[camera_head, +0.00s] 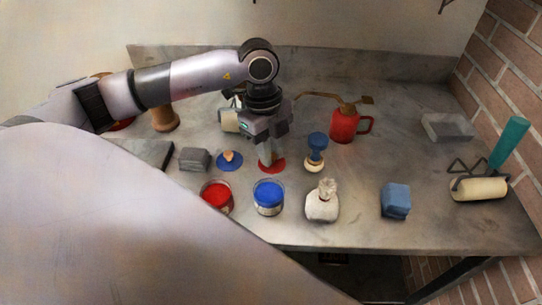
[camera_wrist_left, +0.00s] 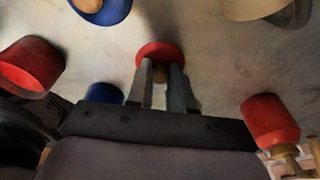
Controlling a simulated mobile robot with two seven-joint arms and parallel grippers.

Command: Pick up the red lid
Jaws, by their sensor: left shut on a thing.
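The red lid (camera_head: 279,166) is a flat red disc on the metal counter, just behind the red and blue jars. Its red rim shows past my fingertips in the left wrist view (camera_wrist_left: 160,49). My left gripper (camera_head: 266,158) points down over the lid, with its fingers hiding much of it in the head view. In the left wrist view the gripper (camera_wrist_left: 161,72) is shut on the lid's wooden knob, a finger on each side. I cannot tell whether the lid is lifted off the counter. My right gripper is not in view.
Near the lid are the red jar (camera_head: 216,196), blue jar (camera_head: 269,197), blue lid (camera_head: 229,161) and a blue-topped stamp (camera_head: 317,145).

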